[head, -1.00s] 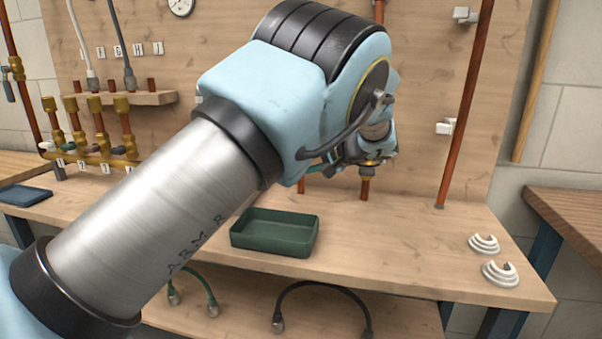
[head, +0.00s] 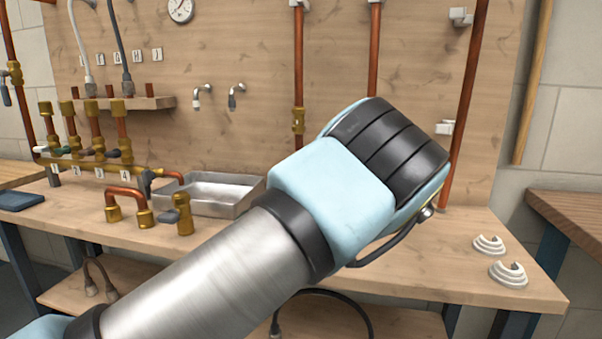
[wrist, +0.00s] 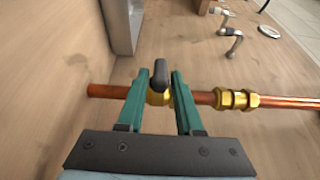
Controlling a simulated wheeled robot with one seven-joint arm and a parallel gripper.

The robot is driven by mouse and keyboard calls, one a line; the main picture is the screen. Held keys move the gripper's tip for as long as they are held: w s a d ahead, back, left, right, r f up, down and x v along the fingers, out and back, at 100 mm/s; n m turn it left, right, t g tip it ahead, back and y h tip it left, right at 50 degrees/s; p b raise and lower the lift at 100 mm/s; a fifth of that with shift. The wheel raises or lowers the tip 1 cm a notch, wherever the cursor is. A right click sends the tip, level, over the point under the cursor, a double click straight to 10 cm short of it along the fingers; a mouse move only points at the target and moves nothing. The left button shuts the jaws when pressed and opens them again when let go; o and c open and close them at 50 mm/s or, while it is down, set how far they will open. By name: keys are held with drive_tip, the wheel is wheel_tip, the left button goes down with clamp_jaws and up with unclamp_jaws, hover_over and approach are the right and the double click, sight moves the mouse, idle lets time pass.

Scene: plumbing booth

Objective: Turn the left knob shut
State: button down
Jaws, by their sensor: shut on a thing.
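In the wrist view, the left knob (wrist: 160,72) is a short dark handle on a brass valve body (wrist: 158,97) set in a copper pipe (wrist: 110,91). The handle lies roughly across the pipe. My gripper (wrist: 160,78) has its teal fingers on both sides of the handle, shut on it. In the head view, the left copper pipe (head: 298,60) runs down the back board with a brass coupling (head: 298,121). My arm hides the gripper and the knob there. The right copper pipe (head: 374,50) shows only its upper part.
A metal tray (head: 250,198) and copper and brass fittings (head: 125,193) stand on the bench left of my arm. Two wall taps (head: 234,96) are left of the pipe. White ring pieces (head: 508,274) lie at the right. A black hose (head: 345,298) is below.

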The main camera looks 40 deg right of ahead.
drive_tip(key=c, duration=0.8)
unclamp_jaws()
drive_tip(key=shift+s+d+f+b, duration=0.15)
drive_tip(key=shift+s+d, duration=0.15)
drive_tip(key=shift+s, duration=1.45)
drive_tip(key=shift+s+d+r+b, duration=0.15)
drive_tip(key=shift+s+d, duration=0.15)
drive_tip(key=shift+s, duration=1.45)
drive_tip(key=shift+s+d+f+b, duration=0.15)
drive_tip(key=shift+s+d, duration=0.15)
drive_tip(key=shift+s, duration=1.45)
